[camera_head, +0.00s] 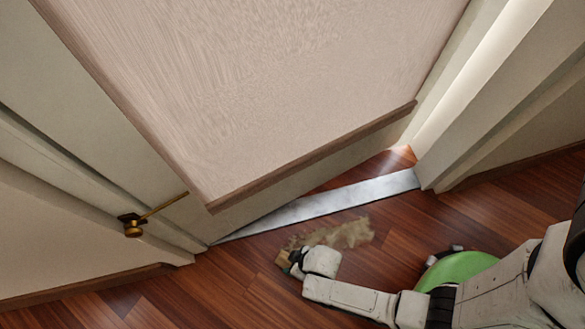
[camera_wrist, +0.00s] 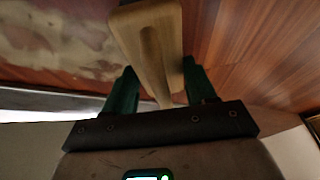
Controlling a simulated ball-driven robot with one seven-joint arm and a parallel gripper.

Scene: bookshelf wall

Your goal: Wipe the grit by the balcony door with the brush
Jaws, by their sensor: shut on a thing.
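The grit (camera_head: 345,234) is a tan, patchy smear on the dark red-brown wood floor, just in front of the metal threshold of the balcony door (camera_head: 260,90). It also shows at the upper left of the wrist view (camera_wrist: 60,42). My gripper (camera_head: 294,264) is low at the smear's left end. In the wrist view its green fingers are shut on the brush (camera_wrist: 152,45), a pale wooden piece that extends away from the jaws. In the head view the brush (camera_head: 283,258) is small and partly hidden by my gripper. Its bristles cannot be made out.
The metal threshold (camera_head: 320,205) runs diagonally behind the grit. The pale door stands at an angle above it. A brass handle (camera_head: 133,229) juts out at left. White door framing (camera_head: 470,80) stands at right. Open floor (camera_head: 230,290) lies to the left of my gripper.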

